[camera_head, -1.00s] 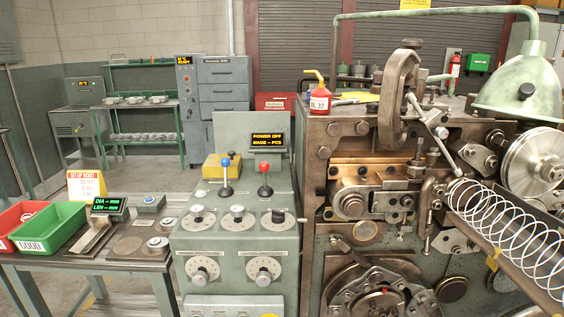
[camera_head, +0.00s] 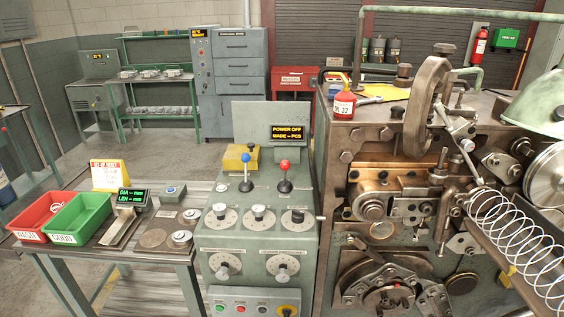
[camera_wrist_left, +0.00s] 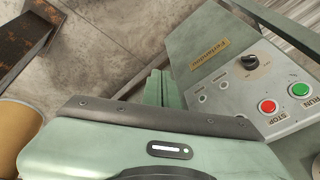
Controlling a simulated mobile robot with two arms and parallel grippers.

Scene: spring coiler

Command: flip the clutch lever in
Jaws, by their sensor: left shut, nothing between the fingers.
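Two short levers stand on the green control pedestal (camera_head: 262,262). One has a blue knob (camera_head: 245,158) and leans slightly; the other has a red knob (camera_head: 284,164) and stands about upright. No readable label shows which is the clutch lever. In the left wrist view my left gripper (camera_wrist_left: 162,74) points at a concrete floor, with its pale green fingers together and nothing between them. It is apart from both levers, which do not show in that view. Neither gripper shows in the head view.
The spring coiler (camera_head: 400,200) with its coiled wire spring (camera_head: 515,230) stands right of the pedestal. A bench with a red bin (camera_head: 40,214) and green bin (camera_head: 80,215) is left. In the wrist view, a panel (camera_wrist_left: 250,85) with red and green buttons is close right of my gripper.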

